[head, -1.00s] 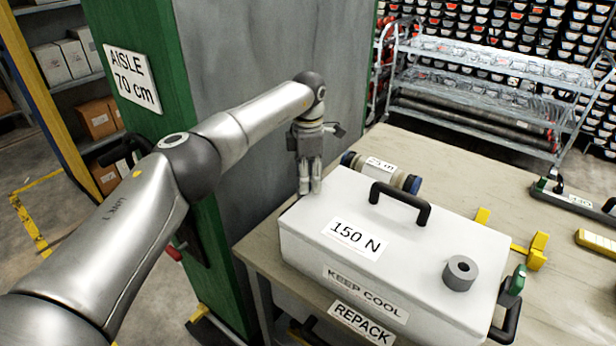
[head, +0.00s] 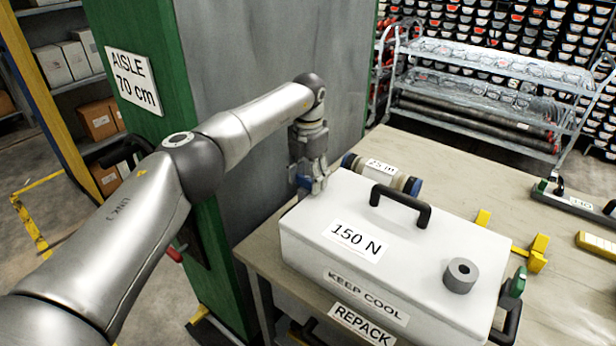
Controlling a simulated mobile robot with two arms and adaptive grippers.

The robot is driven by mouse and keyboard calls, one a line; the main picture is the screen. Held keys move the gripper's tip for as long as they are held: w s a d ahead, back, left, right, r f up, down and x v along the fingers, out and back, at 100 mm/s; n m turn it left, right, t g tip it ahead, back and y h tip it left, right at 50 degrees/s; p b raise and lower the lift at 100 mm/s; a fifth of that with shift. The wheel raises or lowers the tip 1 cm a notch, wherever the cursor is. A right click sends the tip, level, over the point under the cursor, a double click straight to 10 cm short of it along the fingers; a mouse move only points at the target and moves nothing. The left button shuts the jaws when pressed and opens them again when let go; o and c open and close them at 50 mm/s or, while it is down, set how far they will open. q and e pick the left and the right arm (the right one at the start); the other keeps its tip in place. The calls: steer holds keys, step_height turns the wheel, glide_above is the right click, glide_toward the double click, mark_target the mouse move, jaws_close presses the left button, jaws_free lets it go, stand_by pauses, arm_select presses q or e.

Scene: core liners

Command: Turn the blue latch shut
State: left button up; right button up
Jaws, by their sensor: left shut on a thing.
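The white cool box (head: 300,240) stands on the table, with a black handle on its lid. My left gripper (head: 309,188) points down at the box's far left end and is shut on the blue latch (head: 304,182). Only a small blue patch of the latch shows between the fingers; the rest is hidden, so its exact angle cannot be told. A green latch (head: 518,281) shows at the box's right end. My right gripper is not in view.
A roll with blue ends (head: 411,186) lies close behind the box. Yellow blocks (head: 538,252) lie to the right. A green post (head: 150,90) and grey panel (head: 270,80) stand close to my left arm.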

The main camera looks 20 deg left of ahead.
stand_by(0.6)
arm_select(q)
steer(key=o, duration=1)
steer(key=shift+o, duration=0.2)
step_height(320, 180, up, 12)
